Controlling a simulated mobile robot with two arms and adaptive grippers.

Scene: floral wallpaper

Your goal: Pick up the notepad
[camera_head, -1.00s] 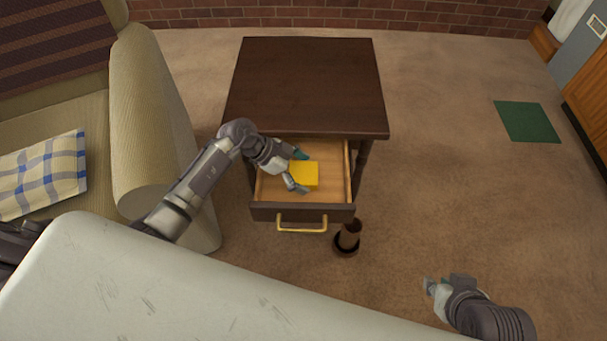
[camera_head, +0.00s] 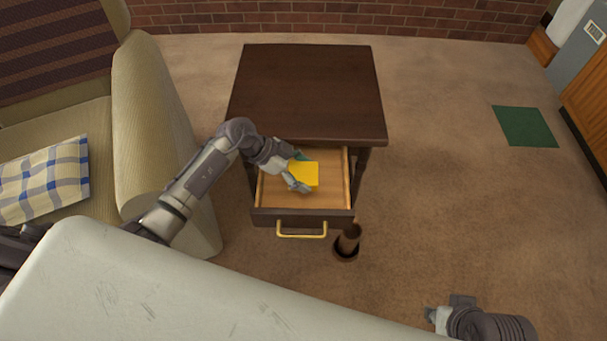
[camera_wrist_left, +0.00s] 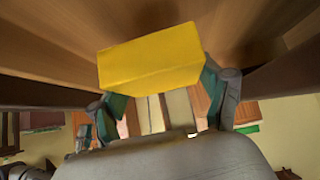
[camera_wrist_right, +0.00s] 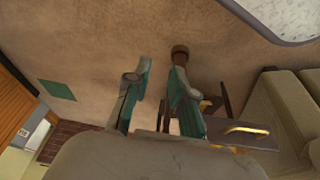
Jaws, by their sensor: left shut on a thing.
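The yellow notepad (camera_head: 305,174) is a small block in the open drawer (camera_head: 333,193) of a dark wooden side table (camera_head: 310,90). My left gripper (camera_head: 297,172) reaches into the drawer from the left and is shut on the notepad. In the left wrist view the notepad (camera_wrist_left: 152,60) sits between the two fingers, which touch its sides. I cannot tell whether it is clear of the drawer floor. My right gripper (camera_head: 436,312) is low at the right, away from the table. In the right wrist view its fingers (camera_wrist_right: 160,95) stand apart with nothing between them.
A beige armchair (camera_head: 155,120) with a checked cushion (camera_head: 45,178) stands left of the table. A gold handle (camera_head: 302,234) is on the drawer front. A pale surface (camera_head: 180,290) fills the lower left. Carpet to the right is clear, with a green square (camera_head: 524,126).

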